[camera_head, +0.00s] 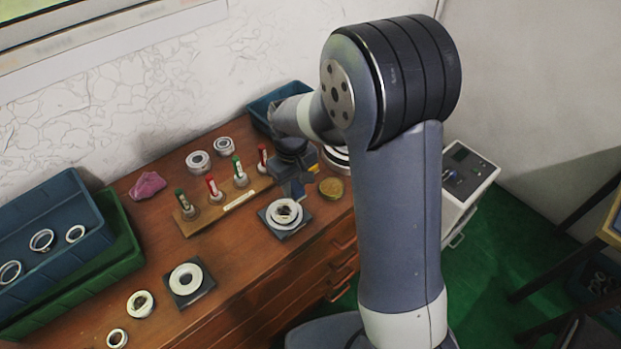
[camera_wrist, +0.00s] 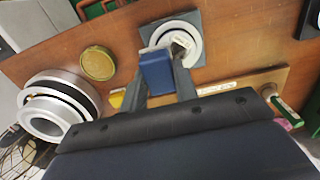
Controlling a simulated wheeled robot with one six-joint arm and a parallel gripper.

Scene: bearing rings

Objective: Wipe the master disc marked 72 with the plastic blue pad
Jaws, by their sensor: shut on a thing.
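My gripper (camera_head: 293,190) is shut on the blue pad (camera_wrist: 157,73), which sits between its fingers in the wrist view. One pale ring-like disc (camera_head: 285,212) lies on a dark square plate beside my gripper. It also shows in the wrist view (camera_wrist: 190,52), partly behind the pad, with a small pale label in its middle. I cannot tell whether the pad touches it. Another pale disc (camera_head: 186,279) lies on a second dark plate towards the front left. I cannot read a 72 on either disc.
A wooden rack (camera_head: 200,221) holds several red- and green-handled plugs left of my gripper. A brass disc (camera_head: 331,188) and stacked metal rings (camera_wrist: 62,105) are close by. Loose rings, a pink cloth (camera_head: 147,185) and bins (camera_head: 60,215) stand further left.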

